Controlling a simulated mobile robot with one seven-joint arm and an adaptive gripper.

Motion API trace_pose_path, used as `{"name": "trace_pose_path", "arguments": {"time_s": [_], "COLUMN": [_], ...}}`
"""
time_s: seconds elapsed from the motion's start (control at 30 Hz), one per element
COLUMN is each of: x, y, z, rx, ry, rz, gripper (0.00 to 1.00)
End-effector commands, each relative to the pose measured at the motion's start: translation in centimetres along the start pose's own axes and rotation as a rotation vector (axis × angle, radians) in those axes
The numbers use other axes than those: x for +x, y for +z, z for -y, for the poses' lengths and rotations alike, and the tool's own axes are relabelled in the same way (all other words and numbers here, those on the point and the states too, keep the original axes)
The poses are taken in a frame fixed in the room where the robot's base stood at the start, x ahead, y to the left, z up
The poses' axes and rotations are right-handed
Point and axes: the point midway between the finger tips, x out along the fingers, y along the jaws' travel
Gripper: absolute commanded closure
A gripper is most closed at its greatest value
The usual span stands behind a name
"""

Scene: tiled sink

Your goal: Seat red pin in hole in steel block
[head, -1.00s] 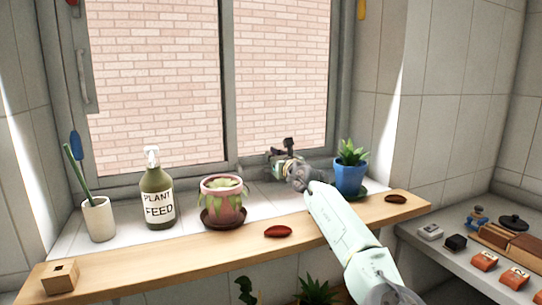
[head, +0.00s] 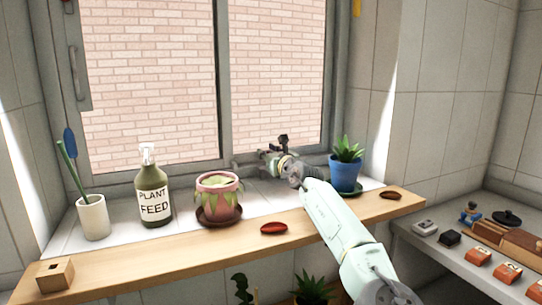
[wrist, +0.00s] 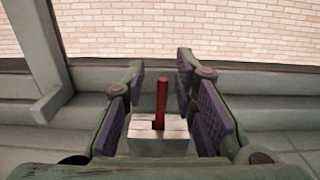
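In the wrist view a thin red pin (wrist: 162,98) stands nearly upright at a pale steel block (wrist: 150,146). Its lower end meets a dark opening in the block's top face; how deep it sits I cannot tell. My gripper (wrist: 160,95) is open, with its dark purple pads to the left and right of the pin and a visible gap on each side. In the head view my gripper (head: 274,157) is over the tiled sill by the window, left of the blue pot.
A blue pot (head: 345,174) with a succulent stands close to the right of my gripper. A pink pot (head: 218,200), a plant feed bottle (head: 153,195) and a white cup (head: 93,218) stand left. A dark red oval dish (head: 273,229) lies on the wooden shelf (head: 180,250).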

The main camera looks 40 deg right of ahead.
Motion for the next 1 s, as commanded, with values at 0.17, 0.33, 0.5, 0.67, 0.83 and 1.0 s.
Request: {"name": "trace_pose_path", "arguments": {"time_s": [0.17, 0.33, 0.5, 0.67, 0.83, 1.0], "x": [-1.6, -5.0, -8.6, -10.9, -11.9, -12.0], "y": [0.3, 0.0, -0.1, 0.0, 0.2, 0.3], "z": [0.2, 0.2, 0.2, 0.1, 0.0, 0.0], "rx": [-0.008, -0.010, -0.006, -0.003, 0.000, 0.001], "ry": [-0.002, -0.003, -0.002, 0.000, 0.001, 0.001], "rz": [0.002, 0.002, 0.000, 0.001, 0.001, 0.001], "gripper": [0.74, 0.74, 0.74, 0.74, 0.74, 0.74]}}
